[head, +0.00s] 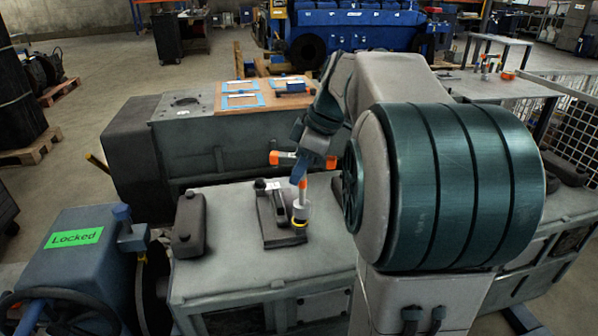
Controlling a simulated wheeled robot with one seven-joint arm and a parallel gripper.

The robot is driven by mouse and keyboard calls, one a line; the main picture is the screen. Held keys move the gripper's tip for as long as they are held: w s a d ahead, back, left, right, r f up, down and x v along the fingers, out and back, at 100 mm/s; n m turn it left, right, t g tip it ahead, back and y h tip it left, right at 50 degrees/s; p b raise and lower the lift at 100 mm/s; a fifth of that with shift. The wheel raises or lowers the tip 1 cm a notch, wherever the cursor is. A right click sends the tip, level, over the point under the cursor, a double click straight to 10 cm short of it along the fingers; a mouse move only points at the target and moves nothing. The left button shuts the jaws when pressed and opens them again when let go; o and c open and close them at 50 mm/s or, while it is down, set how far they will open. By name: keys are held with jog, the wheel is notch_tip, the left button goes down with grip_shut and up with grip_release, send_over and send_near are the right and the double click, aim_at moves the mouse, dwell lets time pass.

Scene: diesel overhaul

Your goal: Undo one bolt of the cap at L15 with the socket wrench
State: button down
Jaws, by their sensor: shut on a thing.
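My gripper (299,169) is in the middle of the head view, pointing down. It is shut on the socket wrench (302,211), which has orange parts and a grey socket end. The wrench stands roughly upright. I cannot tell whether the socket sits fully on a bolt. No L15 mark is readable, so I cannot confirm which cap this is. The bolt under the socket is hidden.
Dark box-shaped covers, one on the left (188,222), stand on the block. A blue unit with a green "Locked" sign (74,238) is at the left. Behind is a wooden board (262,96) with blue-edged items. My arm hides the block's right part.

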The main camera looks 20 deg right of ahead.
jog(key=m+t+h+b, duration=0.1)
jog(key=m, duration=0.3)
jog(key=shift+m, duration=0.4)
jog(key=shift+d+m+t+h, duration=0.1)
jog(key=shift+m+t+h, duration=0.3)
jog(key=shift+m, duration=0.8)
jog(key=shift+m+t+h, duration=0.2)
jog(key=shift+m+h, duration=0.4)
jog(key=shift+m, duration=0.6)
jog(key=shift+w+d+m+h+p, duration=0.1)
jog(key=shift+m+h+p, duration=0.6)
jog(key=shift+m, duration=1.9)
jog(key=shift+m+g+h, duration=0.6)
jog(key=shift+m+h, duration=0.6)
jog(key=shift+m, duration=1.2)
jog(key=shift+w+r, duration=0.1)
jog(key=shift+d, duration=0.1)
